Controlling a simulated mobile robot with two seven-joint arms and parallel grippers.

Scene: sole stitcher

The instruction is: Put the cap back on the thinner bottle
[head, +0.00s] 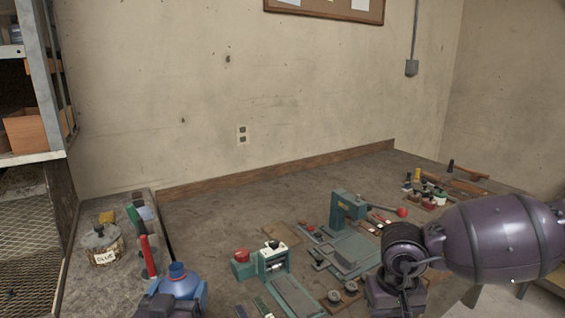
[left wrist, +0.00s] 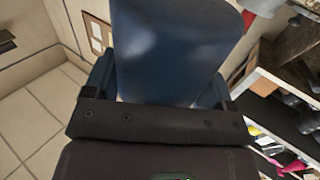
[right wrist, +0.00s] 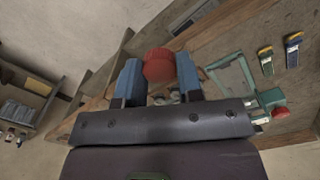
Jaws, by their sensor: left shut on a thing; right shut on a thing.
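The thinner bottle (head: 178,282) is blue with a short bare neck at its top. It shows at the bottom of the head view and fills the upper middle of the left wrist view (left wrist: 180,50). My left gripper (head: 176,298) is shut on it, with a finger on either side of its body. The cap (right wrist: 158,65) is red and round. My right gripper (right wrist: 160,80) is shut on it, seen in the right wrist view. In the head view my right arm comes in from the right, apart from the bottle, and the cap does not show there.
A glue jar (head: 103,244) stands on the left bench, beside a red-handled tool (head: 148,256). A green lever press (head: 348,212) and a small green machine (head: 272,258) stand mid-table. Several small bottles (head: 428,190) stand at the back right. The back middle of the table is clear.

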